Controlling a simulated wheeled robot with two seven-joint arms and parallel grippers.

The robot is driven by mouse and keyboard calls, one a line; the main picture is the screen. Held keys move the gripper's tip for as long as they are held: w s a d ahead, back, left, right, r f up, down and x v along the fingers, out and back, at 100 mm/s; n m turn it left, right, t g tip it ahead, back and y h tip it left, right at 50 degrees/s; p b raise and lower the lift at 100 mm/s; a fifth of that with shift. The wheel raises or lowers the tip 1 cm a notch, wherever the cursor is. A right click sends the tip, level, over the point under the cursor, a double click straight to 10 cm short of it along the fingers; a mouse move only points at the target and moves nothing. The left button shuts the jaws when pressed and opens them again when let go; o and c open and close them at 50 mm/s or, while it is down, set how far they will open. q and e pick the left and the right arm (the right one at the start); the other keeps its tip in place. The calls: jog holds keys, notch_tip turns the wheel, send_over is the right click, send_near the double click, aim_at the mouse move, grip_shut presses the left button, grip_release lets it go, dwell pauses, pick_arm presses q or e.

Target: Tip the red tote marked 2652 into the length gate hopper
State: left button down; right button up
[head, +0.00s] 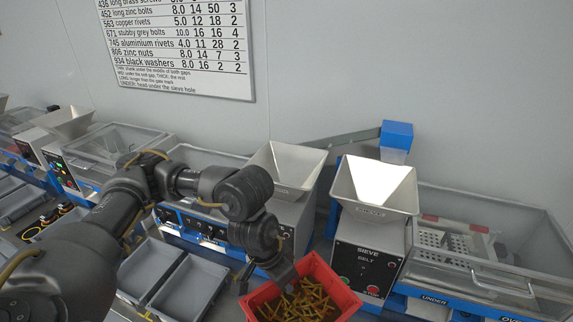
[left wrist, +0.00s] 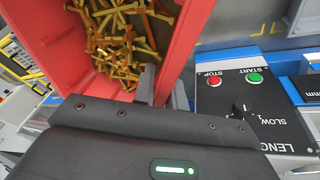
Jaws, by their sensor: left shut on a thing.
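The red tote (head: 343,287) is at the bottom middle of the head view, holding many brass-coloured screws or bolts (head: 297,302). My left gripper (head: 284,276) is shut on the tote's rim at its left side. The left wrist view shows the fingers (left wrist: 163,92) at the red wall (left wrist: 178,50) and the pieces (left wrist: 120,40) inside. No number shows on the tote. A pale hopper (head: 287,168) stands behind my arm; its label is too small to read. A control panel beginning "LENG" (left wrist: 250,110) is beside the tote in the left wrist view. My right gripper is out of view.
The sieve hopper (head: 375,187) and its control box (head: 364,268) stand just right of the tote. A clear-walled bin (head: 480,275) is farther right. Grey trays (head: 190,287) lie to the left. A chute with a blue end box (head: 396,138) runs behind the hoppers.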

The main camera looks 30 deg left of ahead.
pick_arm(q)
jog(key=w+a+r+m, duration=0.1)
jog(key=w+a+r, duration=0.1)
jog(key=r, duration=0.4)
jog(key=shift+w+a+b, duration=0.2)
jog(key=shift+w+b, duration=0.2)
jog(key=shift+w, duration=0.3)
jog(key=shift+d, duration=0.1)
